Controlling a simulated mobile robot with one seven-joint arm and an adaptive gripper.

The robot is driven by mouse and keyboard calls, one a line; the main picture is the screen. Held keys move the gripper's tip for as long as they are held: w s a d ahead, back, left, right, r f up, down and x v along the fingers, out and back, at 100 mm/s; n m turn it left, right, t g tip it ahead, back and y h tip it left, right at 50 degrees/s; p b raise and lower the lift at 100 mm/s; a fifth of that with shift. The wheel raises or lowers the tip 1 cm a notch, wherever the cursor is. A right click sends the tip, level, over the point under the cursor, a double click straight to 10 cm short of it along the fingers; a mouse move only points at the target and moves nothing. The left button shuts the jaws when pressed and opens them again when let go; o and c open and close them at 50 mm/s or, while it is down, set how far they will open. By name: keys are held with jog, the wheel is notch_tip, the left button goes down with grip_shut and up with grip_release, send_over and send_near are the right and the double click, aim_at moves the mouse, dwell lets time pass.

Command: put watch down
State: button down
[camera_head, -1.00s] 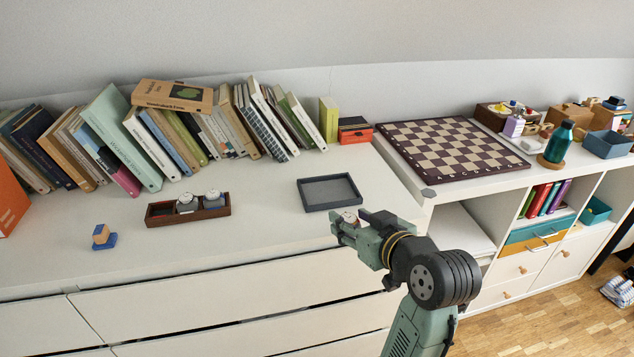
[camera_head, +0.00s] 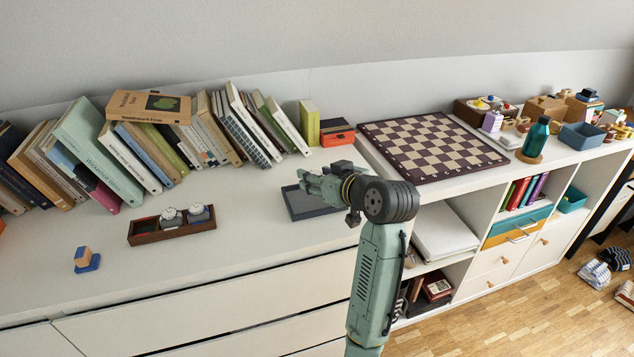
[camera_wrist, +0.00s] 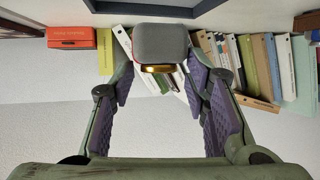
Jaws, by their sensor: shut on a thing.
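My gripper (camera_head: 303,181) is shut on the watch and reaches over the grey tray (camera_head: 297,214) from the right. In the wrist view the watch (camera_wrist: 160,44) shows as a rounded grey block with a gold edge below it, between the two fingers of my gripper (camera_wrist: 158,72). In the head view I cannot make out the watch at the fingertips. The tray is shallow with a dark rim, and my arm hides part of it. A bit of its rim shows at the top of the wrist view (camera_wrist: 150,13). The watch's height above the tray is unclear.
A brown box (camera_head: 148,238) with two watches (camera_head: 172,217) stands to the left on the white dresser. A blue and wooden block (camera_head: 85,261) lies farther left. Leaning books (camera_head: 100,150) line the back. A chessboard (camera_head: 432,146) lies right. The dresser's front is clear.

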jog(key=shift+w, duration=0.4)
jog(key=shift+w+a+f+p, duration=0.15)
jog(key=shift+f+p, duration=0.4)
jog(key=shift+f, duration=1.3)
jog(key=shift+f, duration=0.2)
jog(key=c, duration=0.9)
grip_release()
jog(key=shift+r, duration=0.15)
